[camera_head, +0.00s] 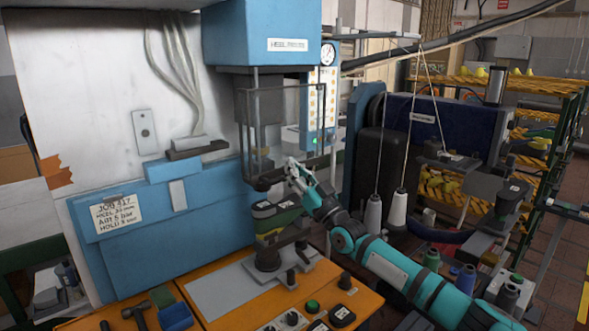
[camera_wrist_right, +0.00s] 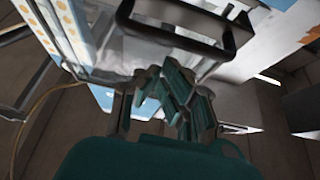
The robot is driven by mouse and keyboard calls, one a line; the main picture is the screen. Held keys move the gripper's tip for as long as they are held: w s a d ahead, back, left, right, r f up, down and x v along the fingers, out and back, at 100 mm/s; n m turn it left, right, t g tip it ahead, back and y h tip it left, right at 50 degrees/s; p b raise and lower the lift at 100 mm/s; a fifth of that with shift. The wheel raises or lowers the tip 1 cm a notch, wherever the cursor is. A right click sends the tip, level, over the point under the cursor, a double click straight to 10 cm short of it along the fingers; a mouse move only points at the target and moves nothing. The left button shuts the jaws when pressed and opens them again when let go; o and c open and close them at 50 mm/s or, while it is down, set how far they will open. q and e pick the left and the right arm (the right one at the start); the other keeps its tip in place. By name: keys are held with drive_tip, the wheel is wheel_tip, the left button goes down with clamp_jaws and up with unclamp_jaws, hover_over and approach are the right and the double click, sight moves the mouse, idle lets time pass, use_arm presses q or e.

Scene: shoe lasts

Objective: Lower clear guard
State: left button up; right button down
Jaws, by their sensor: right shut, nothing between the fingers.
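The clear guard (camera_head: 282,90) is a see-through panel in a thin dark frame, hanging below the blue press head (camera_head: 262,35). Its lower edge sits above the green and dark shoe last (camera_head: 275,214) on its stand. My right gripper (camera_head: 292,168) is shut and empty, close to the guard's lower right edge in the head view. In the right wrist view a dark U-shaped bar (camera_wrist_right: 180,42), seemingly the guard's handle, lies just beyond my right gripper (camera_wrist_right: 176,88). I cannot tell whether they touch. My left gripper is not in view.
An orange bench (camera_head: 345,300) with buttons lies below, with a hammer (camera_head: 137,312) at its left. White thread cones (camera_head: 397,208) and dark machinery stand right of the press, close to my right arm. A gauge (camera_head: 328,53) and control panel (camera_head: 322,100) are beside the guard.

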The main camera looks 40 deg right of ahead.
drive_tip(key=shift+f, duration=0.45)
wheel_tip(320, 180, down, 23)
drive_tip(key=b, duration=1.6)
drive_tip(key=shift+b, duration=0.3)
drive_tip(key=shift+r, duration=0.1)
drive_tip(key=s+f+p, duration=0.1)
drive_tip(key=s, duration=0.8)
drive_tip(key=shift+s+d, duration=0.25)
drive_tip(key=shift+d, duration=0.1)
